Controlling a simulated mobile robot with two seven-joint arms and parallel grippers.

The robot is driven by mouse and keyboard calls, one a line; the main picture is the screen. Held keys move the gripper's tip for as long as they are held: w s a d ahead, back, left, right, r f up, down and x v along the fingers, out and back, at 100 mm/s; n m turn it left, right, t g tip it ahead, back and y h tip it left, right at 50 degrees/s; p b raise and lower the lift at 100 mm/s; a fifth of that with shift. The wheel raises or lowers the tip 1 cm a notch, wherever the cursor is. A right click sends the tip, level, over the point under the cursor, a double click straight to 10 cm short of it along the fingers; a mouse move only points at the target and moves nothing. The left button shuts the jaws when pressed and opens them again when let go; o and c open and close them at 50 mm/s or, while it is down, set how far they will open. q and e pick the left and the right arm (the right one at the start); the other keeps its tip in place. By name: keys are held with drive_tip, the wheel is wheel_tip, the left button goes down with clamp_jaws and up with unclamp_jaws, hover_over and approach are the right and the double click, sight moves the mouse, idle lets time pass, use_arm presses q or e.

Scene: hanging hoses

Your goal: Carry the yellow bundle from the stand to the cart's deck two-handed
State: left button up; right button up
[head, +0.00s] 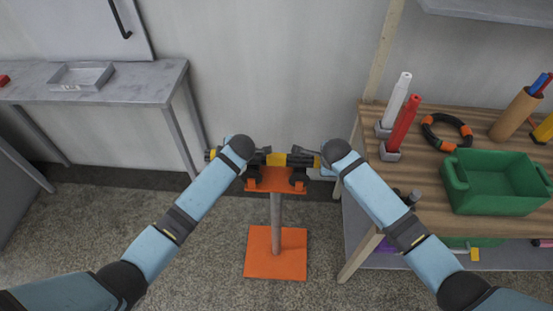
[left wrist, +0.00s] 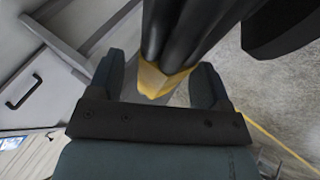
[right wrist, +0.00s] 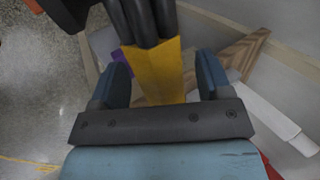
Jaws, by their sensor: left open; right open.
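The bundle (head: 278,159) of dark hoses with yellow wraps lies crosswise on top of the orange stand (head: 276,253). My left gripper (left wrist: 161,68) is open, with its fingers on either side of a yellow wrap at the bundle's left part. My right gripper (right wrist: 162,70) is open, with its fingers on either side of the yellow wrap (right wrist: 160,80) at the right part. No cart is clearly recognisable.
A wooden bench (head: 438,222) at the right holds a green bin (head: 497,182), a red cylinder (head: 403,124), a white cylinder (head: 396,99) and a black-orange ring (head: 447,131). A grey table (head: 140,82) with a tray (head: 82,76) stands at the left. The floor around the stand is clear.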

use_arm(q)
drive_tip(key=shift+c, duration=0.5)
use_arm(e)
drive_tip(key=shift+c, duration=0.5)
use_arm(q)
drive_tip(key=c, duration=1.2)
use_arm(e)
drive_tip(key=c, duration=1.2)
